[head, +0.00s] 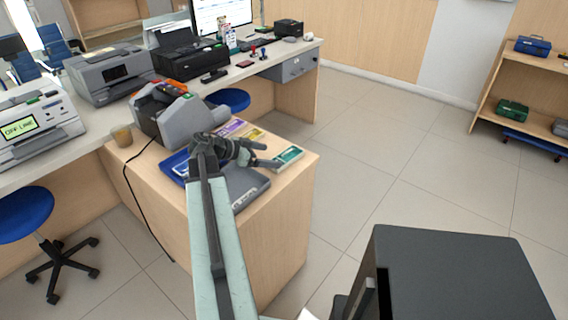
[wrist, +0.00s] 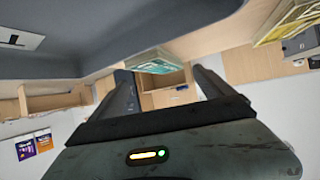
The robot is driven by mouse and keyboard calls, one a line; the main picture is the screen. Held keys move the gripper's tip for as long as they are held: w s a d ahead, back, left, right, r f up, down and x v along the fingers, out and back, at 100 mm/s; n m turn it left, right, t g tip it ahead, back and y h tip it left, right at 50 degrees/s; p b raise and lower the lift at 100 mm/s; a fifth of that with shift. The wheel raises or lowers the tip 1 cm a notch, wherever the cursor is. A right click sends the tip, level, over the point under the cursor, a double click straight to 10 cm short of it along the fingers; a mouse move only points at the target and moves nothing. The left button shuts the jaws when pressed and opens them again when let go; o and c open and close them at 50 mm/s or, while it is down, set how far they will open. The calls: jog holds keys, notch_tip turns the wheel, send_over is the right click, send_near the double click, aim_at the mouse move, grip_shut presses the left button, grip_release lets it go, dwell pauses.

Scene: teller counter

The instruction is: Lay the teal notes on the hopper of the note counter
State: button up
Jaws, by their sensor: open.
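The teal notes (head: 289,156) lie as a flat bundle near the right edge of the wooden counter top. My gripper (head: 269,156) is open and empty just left of them, its fingers pointing towards the bundle. In the wrist view the teal notes (wrist: 158,64) show beyond and between the two spread fingers, and I see no contact. The note counter (head: 190,118), a grey machine with orange on top, stands at the back left of this counter. Its hopper is hard to make out at this size.
Purple notes (head: 234,128) and yellow notes (head: 250,135) lie behind my gripper, close to the teal ones. Open floor lies right.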

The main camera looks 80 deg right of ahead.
aim_at(285, 156)
jog(key=b+x, duration=0.2)
jog(key=x, duration=0.5)
jog(key=shift+d+r+b, duration=0.1)
jog(key=shift+r+b, duration=0.05)
jog(key=shift+b, duration=0.2)
jog(key=c, duration=1.9)
notch_tip(285, 156, up, 21)
jog(key=p, duration=2.1)
